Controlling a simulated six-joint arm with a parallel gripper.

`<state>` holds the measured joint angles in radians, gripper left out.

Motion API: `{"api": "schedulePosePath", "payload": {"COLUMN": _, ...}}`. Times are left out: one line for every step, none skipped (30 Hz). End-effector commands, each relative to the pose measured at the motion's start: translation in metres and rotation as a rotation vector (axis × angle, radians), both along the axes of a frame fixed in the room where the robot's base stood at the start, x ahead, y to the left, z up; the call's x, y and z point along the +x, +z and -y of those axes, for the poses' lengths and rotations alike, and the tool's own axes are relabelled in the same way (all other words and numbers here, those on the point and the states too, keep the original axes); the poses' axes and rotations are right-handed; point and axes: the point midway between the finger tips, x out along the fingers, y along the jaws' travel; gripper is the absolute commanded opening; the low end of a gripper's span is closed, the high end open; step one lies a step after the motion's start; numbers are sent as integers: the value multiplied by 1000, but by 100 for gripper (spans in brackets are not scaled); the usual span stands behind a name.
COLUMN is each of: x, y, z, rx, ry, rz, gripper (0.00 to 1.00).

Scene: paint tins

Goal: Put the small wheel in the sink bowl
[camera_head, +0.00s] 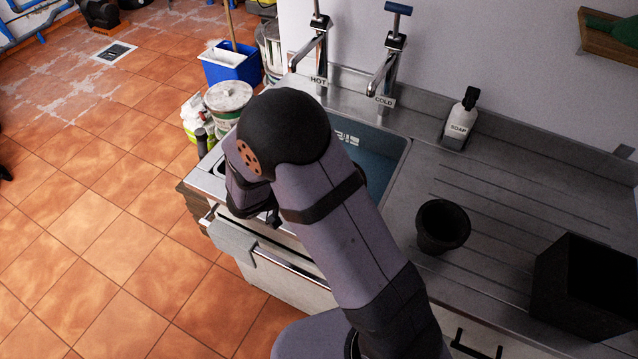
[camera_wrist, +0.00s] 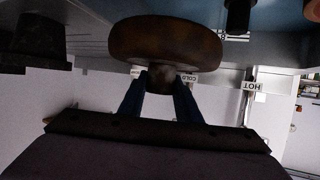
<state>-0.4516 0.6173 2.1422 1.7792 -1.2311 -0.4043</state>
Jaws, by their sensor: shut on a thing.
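My gripper (camera_wrist: 160,92) is shut on the small wheel (camera_wrist: 165,40), a dark brown, worn disc with a hub between the two blue fingers in the wrist view. In the head view my arm hides the wheel and most of the gripper. The sink bowl (camera_head: 384,158) is a blue-looking basin set in the steel counter, partly covered by my arm. A blue-grey surface of it also appears at the top of the wrist view, behind the wheel. I cannot tell how high the wheel is above the bowl.
Two taps, hot (camera_head: 318,50) and cold (camera_head: 388,68), rise behind the bowl. A soap bottle (camera_head: 460,122), a black pot (camera_head: 443,226) and a black box (camera_head: 588,285) stand on the counter at right. Tins and a blue bucket (camera_head: 232,66) stand on the floor at left.

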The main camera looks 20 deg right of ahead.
Motion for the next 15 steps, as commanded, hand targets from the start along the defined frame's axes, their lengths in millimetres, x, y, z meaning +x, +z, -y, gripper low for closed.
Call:
{"api": "schedulePosePath", "payload": {"x": 0, "y": -2, "z": 0, "rx": -3, "ry": 1, "rz": -1, "gripper": 0}}
{"api": "schedulePosePath", "payload": {"x": 0, "y": -4, "z": 0, "rx": -3, "ry": 0, "rz": -2, "gripper": 0}}
{"api": "schedulePosePath", "payload": {"x": 0, "y": -8, "z": 0, "rx": -3, "ry": 1, "rz": -3, "gripper": 0}}
{"api": "schedulePosePath", "payload": {"x": 0, "y": -12, "z": 0, "rx": -4, "ry": 1, "rz": -4, "gripper": 0}}
{"api": "schedulePosePath", "payload": {"x": 0, "y": -16, "z": 0, "rx": -4, "ry": 1, "rz": -5, "gripper": 0}}
{"api": "schedulePosePath", "payload": {"x": 0, "y": -21, "z": 0, "rx": -4, "ry": 3, "rz": -5, "gripper": 0}}
{"api": "schedulePosePath", "payload": {"x": 0, "y": -26, "z": 0, "rx": -3, "ry": 3, "rz": -6, "gripper": 0}}
{"api": "schedulePosePath", "payload": {"x": 0, "y": -30, "z": 0, "rx": -3, "ry": 2, "rz": -5, "gripper": 0}}
{"api": "schedulePosePath", "payload": {"x": 0, "y": -35, "z": 0, "rx": -3, "ry": 2, "rz": -5, "gripper": 0}}
{"api": "schedulePosePath", "payload": {"x": 0, "y": -39, "z": 0, "rx": -3, "ry": 2, "rz": -4, "gripper": 0}}
{"api": "schedulePosePath", "payload": {"x": 0, "y": -43, "z": 0, "rx": -4, "ry": 2, "rz": -4, "gripper": 0}}
{"api": "schedulePosePath", "payload": {"x": 0, "y": -47, "z": 0, "rx": -4, "ry": 2, "rz": -4, "gripper": 0}}
{"api": "schedulePosePath", "payload": {"x": 0, "y": -50, "z": 0, "rx": -3, "ry": 2, "rz": -3, "gripper": 0}}
{"api": "schedulePosePath", "payload": {"x": 0, "y": -52, "z": 0, "rx": -3, "ry": 2, "rz": -2, "gripper": 0}}
{"api": "schedulePosePath", "payload": {"x": 0, "y": -54, "z": 0, "rx": -3, "ry": 2, "rz": -1, "gripper": 0}}
